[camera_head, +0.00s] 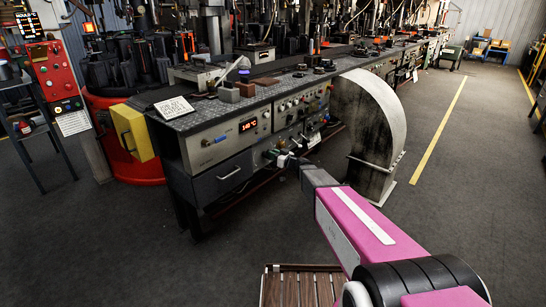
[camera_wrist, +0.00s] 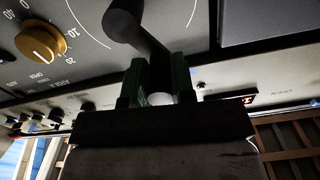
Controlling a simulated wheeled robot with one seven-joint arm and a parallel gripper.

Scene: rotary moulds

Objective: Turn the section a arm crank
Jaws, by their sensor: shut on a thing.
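The arm crank (camera_wrist: 124,24) is a black lever with a round hub, seen in the wrist view on a grey panel, with a white arc marked around it. My gripper (camera_wrist: 158,72) has its green-lined fingers closed on the lever's outer part, below and to the right of the hub. The fingers hide part of the handle; a pale rounded end shows between them. In the head view my gripper (camera_head: 285,160) is at the front of the bench's control panel, and the crank is too small and covered to make out there.
A brass dial (camera_wrist: 40,40) with numbers sits left of the crank. The bench (camera_head: 290,92) carries loose blocks and a sign. A drawer (camera_head: 228,174) is left of my gripper, and a curved grey metal guard (camera_head: 375,115) stands close on the right. Open floor lies in front.

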